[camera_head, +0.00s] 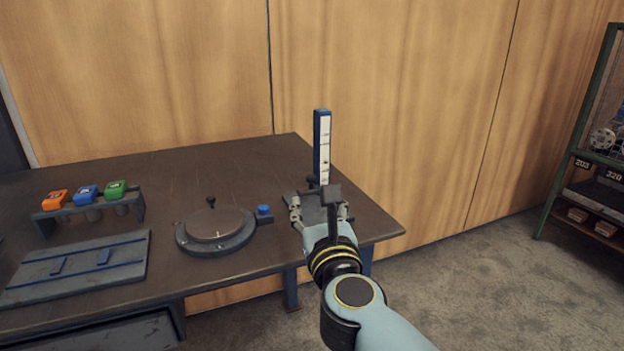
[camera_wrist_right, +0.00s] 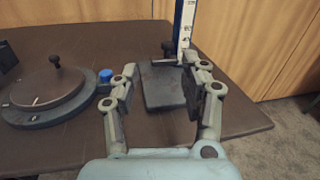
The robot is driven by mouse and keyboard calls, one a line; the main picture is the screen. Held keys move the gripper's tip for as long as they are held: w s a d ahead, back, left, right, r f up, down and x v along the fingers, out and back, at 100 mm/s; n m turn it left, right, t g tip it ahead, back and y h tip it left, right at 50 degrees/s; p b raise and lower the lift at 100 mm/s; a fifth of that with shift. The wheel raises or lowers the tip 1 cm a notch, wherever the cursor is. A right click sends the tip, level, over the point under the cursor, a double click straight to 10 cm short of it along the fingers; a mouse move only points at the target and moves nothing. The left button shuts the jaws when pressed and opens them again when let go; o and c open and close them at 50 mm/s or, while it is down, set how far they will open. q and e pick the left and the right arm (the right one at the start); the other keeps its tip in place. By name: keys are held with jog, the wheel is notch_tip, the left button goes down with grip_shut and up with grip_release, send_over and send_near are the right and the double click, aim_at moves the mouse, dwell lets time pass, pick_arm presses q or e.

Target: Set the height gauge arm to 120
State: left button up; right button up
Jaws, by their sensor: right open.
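The height gauge is a blue post with a white scale (camera_head: 323,145), standing upright on a dark grey base near the table's right end. The scale's lower part also shows in the right wrist view (camera_wrist_right: 185,25), where its marks are too small to read surely. A dark arm with a knob (camera_wrist_right: 168,50) sits low on the post, just above the base plate (camera_wrist_right: 163,90). My right gripper (camera_head: 320,210) is open in front of the post. In the right wrist view its fingers (camera_wrist_right: 160,78) spread either side of the base, with nothing between the pads. My left gripper is out of view.
The dark table (camera_head: 170,170) also holds a round flanged plate (camera_head: 215,228) with a blue knob (camera_head: 264,210), a rack with orange, blue and green blocks (camera_head: 87,200), and a grey slotted plate (camera_head: 80,265). A wooden wall stands behind. A green shelf (camera_head: 590,150) stands far right.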

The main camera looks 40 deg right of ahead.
aim_at(312, 179)
jog(key=shift+w+d+f+m+g, duration=0.1)
jog(key=shift+d+f+m+g, duration=0.25)
jog(key=shift+m, duration=0.35)
jog(key=x, duration=1)
jog(key=shift+w+d+r+p, duration=0.1)
jog(key=shift+d+r+p, duration=0.1)
jog(key=shift+d+p, duration=0.15)
jog(key=shift+c, duration=0.2)
grip_shut()
